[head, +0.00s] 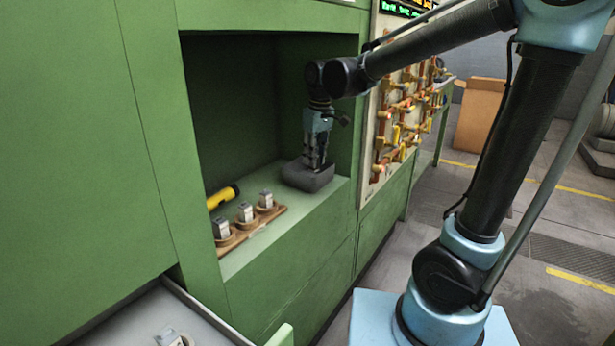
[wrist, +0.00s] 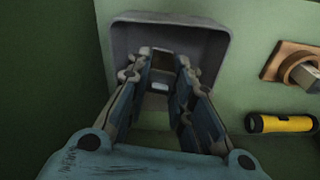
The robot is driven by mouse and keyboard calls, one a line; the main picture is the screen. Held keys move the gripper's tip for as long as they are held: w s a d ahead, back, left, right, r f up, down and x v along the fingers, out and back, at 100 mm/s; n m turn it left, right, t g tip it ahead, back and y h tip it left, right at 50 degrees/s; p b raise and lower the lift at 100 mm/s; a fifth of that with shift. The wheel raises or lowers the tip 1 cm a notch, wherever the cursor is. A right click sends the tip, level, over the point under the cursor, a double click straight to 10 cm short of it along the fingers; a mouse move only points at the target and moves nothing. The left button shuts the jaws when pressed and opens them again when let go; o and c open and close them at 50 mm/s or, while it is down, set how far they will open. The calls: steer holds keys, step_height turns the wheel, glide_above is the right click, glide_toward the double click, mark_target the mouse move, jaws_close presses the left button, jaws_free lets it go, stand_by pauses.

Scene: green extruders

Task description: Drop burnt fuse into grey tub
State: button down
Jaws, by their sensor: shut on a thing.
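The grey tub (head: 300,178) stands on the green ledge at the right end of the recess. My gripper (head: 314,163) points down over it, its fingertips at or just inside the tub's opening. In the wrist view the tub (wrist: 222,45) surrounds the fingertips of my gripper (wrist: 160,72). My gripper is shut on the burnt fuse (wrist: 159,86), of which a small pale part and a brownish part show between the fingers. The fingers hide the rest of the fuse and much of the tub's floor.
Several fuses in brown holders (head: 245,213) stand along the ledge's front left. A yellow flashlight (head: 222,197) lies behind them; it also shows in the wrist view (wrist: 280,123). Green recess walls enclose the tub at back and right. An open drawer (head: 140,318) is at lower left.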

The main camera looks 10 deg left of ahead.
steer(key=c, duration=1.3)
jaws_free()
steer(key=shift+c, duration=0.2)
